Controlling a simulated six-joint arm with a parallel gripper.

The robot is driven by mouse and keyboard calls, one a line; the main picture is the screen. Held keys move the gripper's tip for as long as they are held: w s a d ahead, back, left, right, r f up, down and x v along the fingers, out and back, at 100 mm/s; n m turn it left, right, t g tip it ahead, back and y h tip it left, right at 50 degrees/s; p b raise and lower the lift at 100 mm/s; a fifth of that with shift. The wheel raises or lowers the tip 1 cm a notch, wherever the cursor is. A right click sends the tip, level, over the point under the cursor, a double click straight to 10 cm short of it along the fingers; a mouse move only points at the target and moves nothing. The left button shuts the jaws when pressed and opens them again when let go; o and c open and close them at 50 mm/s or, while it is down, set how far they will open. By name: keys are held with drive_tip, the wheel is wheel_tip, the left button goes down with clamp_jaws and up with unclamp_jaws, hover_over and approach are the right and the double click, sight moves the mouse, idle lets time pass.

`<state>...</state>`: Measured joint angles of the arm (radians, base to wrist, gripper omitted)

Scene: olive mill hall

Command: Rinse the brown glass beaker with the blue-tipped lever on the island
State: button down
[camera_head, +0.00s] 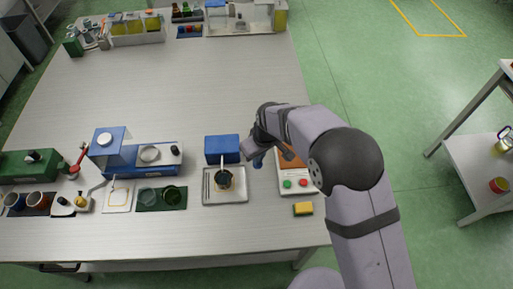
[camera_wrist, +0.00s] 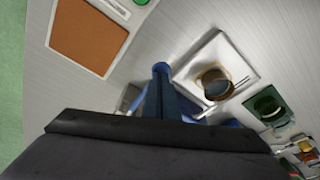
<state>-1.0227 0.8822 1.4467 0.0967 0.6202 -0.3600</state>
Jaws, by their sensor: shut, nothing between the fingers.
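A dark brown, round vessel (camera_head: 224,181), which looks like the brown glass beaker, sits on a pale square metal tray (camera_head: 208,197). In the wrist view the beaker (camera_wrist: 214,82) shows a brown rim on the tray (camera_wrist: 236,58). A thin pale bar (camera_head: 222,162) stands behind the beaker in the head view; I cannot make out a blue lever tip on it. A blue box (camera_head: 222,143) stands behind the tray. My gripper (camera_head: 258,161) is shut and empty, to the right of the tray, apart from the beaker. Its blue fingers (camera_wrist: 161,80) show in the wrist view.
Right of my gripper lies a panel with an orange-brown top (camera_head: 291,160) and red and green buttons, with a yellow sponge (camera_head: 303,209) in front. Left of the tray is a green mat (camera_head: 174,206) with glass vessels. The island's middle (camera_head: 190,85) is clear.

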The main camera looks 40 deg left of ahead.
drive_tip(key=shift+s+d, duration=0.1)
drive_tip(key=shift+a+p+v, duration=0.2)
drive_tip(key=shift+p+v, duration=0.5)
drive_tip(key=shift+v, duration=0.3)
drive_tip(key=shift+a+p+v, duration=0.2)
drive_tip(key=shift+p+v, duration=0.45)
drive_tip(key=shift+v, duration=0.35)
drive_tip(key=shift+a+p+v, duration=0.2)
drive_tip(key=shift+p+v, duration=0.5)
drive_tip(key=shift+v, duration=0.3)
drive_tip(key=shift+w+r, duration=0.15)
drive_tip(key=shift+w, duration=0.05)
drive_tip(key=p+v, duration=0.1)
drive_tip(key=v, duration=0.1)
drive_tip(key=a+p+v, duration=0.1)
drive_tip(key=p+v, duration=0.1)
drive_tip(key=v, duration=0.1)
drive_tip(key=shift+w+a+r, duration=0.1)
drive_tip(key=shift+w, duration=0.05)
drive_tip(key=shift+w, duration=0.1)
